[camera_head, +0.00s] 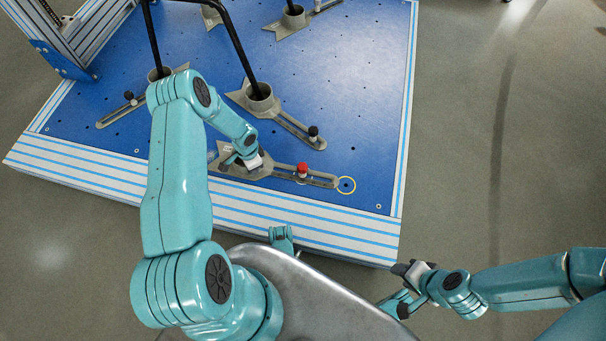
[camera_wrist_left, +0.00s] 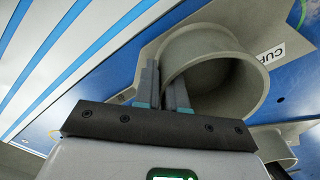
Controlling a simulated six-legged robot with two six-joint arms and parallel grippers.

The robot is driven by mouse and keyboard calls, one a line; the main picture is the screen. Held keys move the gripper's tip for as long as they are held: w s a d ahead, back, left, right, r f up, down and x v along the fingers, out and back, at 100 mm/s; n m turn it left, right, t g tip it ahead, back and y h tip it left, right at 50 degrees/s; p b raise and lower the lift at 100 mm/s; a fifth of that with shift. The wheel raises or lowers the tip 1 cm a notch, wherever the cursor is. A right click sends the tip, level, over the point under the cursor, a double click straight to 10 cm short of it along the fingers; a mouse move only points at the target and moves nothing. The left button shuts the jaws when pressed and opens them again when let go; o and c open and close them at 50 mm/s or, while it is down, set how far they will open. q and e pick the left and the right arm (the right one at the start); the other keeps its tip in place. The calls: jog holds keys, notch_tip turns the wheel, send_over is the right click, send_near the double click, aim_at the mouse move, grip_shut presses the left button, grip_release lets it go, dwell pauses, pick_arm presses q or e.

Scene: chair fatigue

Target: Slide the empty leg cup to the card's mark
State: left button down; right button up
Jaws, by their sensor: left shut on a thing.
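The empty leg cup (camera_wrist_left: 225,65) is a grey round cup on a flat grey base with a slotted arm (camera_head: 322,179) reaching right. A red knob (camera_head: 302,169) stands on that arm. My left gripper (camera_head: 252,163) is at this cup. In the left wrist view its fingers (camera_wrist_left: 166,85) are shut on the cup's wall, one inside and one outside.
Another grey cup (camera_head: 259,100) holds a black chair leg (camera_head: 238,50); its slotted arm has a black knob (camera_head: 313,131). More cups with legs stand further back and left. A white label (camera_wrist_left: 270,52) lies beside the cup. The blue plate's right side is largely clear.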

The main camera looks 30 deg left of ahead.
pick_arm(q)
jog(key=shift+s+a+b, duration=0.1)
jog(key=shift+s+a, duration=0.15)
jog(key=shift+a, duration=0.45)
jog(key=shift+s+a+b, duration=0.15)
jog(key=shift+s+a, duration=0.05)
jog(key=shift+a, duration=0.45)
jog(key=shift+s+a+b, duration=0.1)
jog(key=shift+s+a, duration=0.15)
jog(key=shift+a, duration=0.45)
jog(key=c, duration=1.3)
grip_release()
jog(key=shift+r, duration=0.1)
notch_tip(320, 180, up, 6)
jog(key=p, duration=0.4)
jog(key=shift+w, duration=0.1)
